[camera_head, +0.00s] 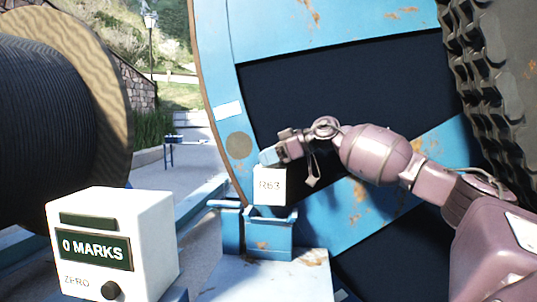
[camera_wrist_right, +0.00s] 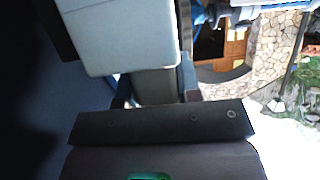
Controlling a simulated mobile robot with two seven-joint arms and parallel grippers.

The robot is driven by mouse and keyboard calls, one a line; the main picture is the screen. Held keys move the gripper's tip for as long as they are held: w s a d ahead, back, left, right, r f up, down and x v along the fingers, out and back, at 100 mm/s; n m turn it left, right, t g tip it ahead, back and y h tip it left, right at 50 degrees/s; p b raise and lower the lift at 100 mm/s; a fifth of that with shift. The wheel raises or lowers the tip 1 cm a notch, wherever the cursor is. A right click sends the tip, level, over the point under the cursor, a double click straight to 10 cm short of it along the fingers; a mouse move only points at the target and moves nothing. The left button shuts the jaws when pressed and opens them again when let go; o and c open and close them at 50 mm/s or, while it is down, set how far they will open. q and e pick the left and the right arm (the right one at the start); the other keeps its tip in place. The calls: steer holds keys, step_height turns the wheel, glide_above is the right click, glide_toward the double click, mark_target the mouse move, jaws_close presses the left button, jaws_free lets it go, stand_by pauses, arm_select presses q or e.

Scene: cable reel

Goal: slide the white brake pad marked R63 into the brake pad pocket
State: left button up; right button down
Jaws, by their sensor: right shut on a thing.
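The white brake pad (camera_head: 270,187) marked R63 stands upright in the head view, directly above the blue brake pad pocket (camera_head: 268,238). Its lower edge meets the pocket's rim in the picture; I cannot tell how far inside it is. My right gripper (camera_head: 270,156) is shut on the pad's top end, coming from the right. In the right wrist view a pale block (camera_wrist_right: 118,42), apparently the pad, fills the upper left beyond the dark gripper body. My left gripper is not in view.
A large blue reel flange (camera_head: 345,35) with rust spots stands behind the pocket. A white counter box (camera_head: 112,240) reading 0 MARKS stands at the lower left. A black cable reel (camera_head: 50,105) is at the far left. A dark treaded tyre (camera_head: 487,75) is at the upper right.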

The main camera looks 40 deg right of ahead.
mark_target(269, 198)
steer(key=shift+f, duration=0.25)
steer(key=shift+f+b, duration=0.75)
steer(key=shift+f, duration=4.5)
stand_by(0.8)
steer(key=shift+p, duration=0.65)
stand_by(0.5)
steer(key=shift+f, duration=0.2)
stand_by(0.3)
